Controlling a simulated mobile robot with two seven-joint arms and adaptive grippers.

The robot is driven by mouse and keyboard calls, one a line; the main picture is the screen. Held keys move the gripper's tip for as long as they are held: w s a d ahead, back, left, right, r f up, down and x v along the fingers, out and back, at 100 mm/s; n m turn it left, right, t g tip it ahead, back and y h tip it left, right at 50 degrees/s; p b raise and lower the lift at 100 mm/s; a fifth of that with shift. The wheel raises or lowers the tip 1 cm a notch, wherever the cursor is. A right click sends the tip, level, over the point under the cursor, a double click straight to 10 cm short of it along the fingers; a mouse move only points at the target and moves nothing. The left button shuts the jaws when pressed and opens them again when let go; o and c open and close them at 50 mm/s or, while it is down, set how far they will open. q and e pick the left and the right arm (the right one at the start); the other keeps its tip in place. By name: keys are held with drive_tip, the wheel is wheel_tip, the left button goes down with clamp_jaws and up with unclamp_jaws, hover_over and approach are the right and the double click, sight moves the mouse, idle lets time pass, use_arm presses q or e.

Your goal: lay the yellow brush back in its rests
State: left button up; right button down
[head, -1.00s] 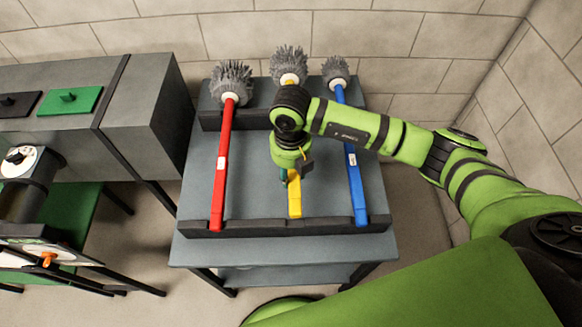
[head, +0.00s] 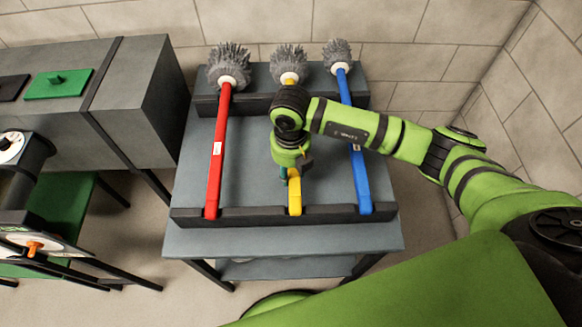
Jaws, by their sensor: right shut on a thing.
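The yellow brush (head: 295,197) lies between the red and blue brushes, its grey bristle head at the back and its yellow handle end at the front rest. Its middle is hidden under my right arm. My right gripper (head: 287,176) points down over the handle and is shut on it. The handle end looks to be at the notch of the front rest (head: 255,217), and the head end is at the back rest (head: 262,103). I cannot tell whether it is fully seated. My left gripper is not in view.
A grey duct (head: 135,95) with a green hatch (head: 58,83) stands at the left. Walls close off the back and right.

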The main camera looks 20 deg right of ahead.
drive_tip(key=c, duration=0.7)
unclamp_jaws()
wheel_tip(320, 180, up, 12)
drive_tip(key=shift+r, duration=0.1)
